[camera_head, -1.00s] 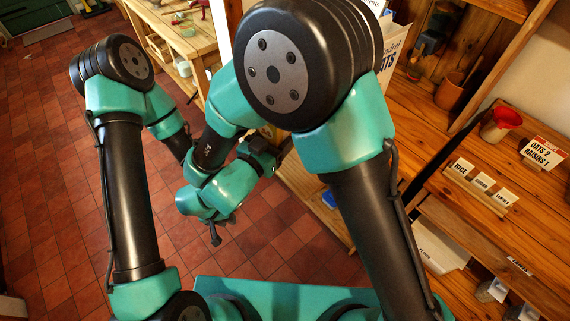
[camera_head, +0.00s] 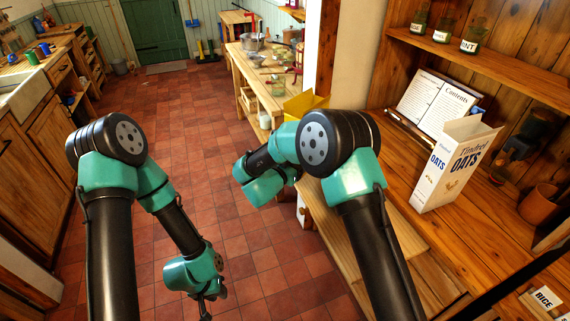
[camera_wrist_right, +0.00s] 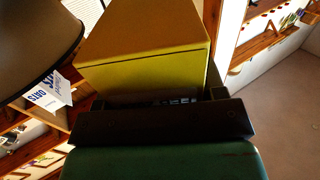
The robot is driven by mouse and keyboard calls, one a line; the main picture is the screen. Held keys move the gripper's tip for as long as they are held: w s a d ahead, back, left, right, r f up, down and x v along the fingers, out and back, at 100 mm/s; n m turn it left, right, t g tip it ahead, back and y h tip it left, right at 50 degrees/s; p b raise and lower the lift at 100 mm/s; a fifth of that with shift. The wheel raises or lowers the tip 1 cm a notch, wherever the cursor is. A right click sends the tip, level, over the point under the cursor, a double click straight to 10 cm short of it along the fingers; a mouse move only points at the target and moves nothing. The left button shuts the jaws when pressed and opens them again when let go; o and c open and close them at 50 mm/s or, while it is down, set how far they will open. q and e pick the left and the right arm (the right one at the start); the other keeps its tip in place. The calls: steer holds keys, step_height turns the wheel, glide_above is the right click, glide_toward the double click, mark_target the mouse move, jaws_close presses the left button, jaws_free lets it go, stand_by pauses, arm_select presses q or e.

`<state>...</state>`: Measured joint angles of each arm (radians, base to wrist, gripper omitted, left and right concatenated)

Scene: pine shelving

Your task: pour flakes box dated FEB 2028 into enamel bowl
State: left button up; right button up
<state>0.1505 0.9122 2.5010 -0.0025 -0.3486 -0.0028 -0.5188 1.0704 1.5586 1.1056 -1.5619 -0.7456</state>
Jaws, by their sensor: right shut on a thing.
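A yellow box (camera_wrist_right: 145,55) fills the middle of the right wrist view, directly in front of the dark jaws of my right gripper (camera_wrist_right: 165,102), which is shut on it. In the head view, part of a yellow box (camera_head: 304,104) shows behind my right arm; the right jaws are hidden there. No date is readable on the yellow faces. My left gripper (camera_head: 211,299) hangs low over the floor, its fingers apart and empty. A metal pot or bowl (camera_head: 253,42) stands on the far worktable; I cannot tell whether it is the enamel bowl.
A white oats box (camera_head: 452,170) stands on the pine counter at right, beside an open book (camera_head: 440,103). Jars (camera_head: 443,30) line the shelf above. A terracotta pot (camera_head: 539,204) stands farther right. The worktable (camera_head: 240,66) holds small items. The tiled floor (camera_head: 150,110) is clear.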

steer(key=shift+w+a+f, duration=0.1)
steer(key=shift+w+f, duration=0.1)
steer(key=shift+w, duration=0.1)
steer(key=m, duration=0.2)
steer(key=f+m, duration=0.1)
steer(key=shift+s+f+m, duration=0.1)
steer(key=shift+f+m, duration=0.05)
steer(key=shift+m, duration=0.25)
stand_by(0.7)
steer(key=shift+w+a+m, duration=0.45)
steer(key=shift+a+m, duration=0.05)
steer(key=shift+m, duration=0.2)
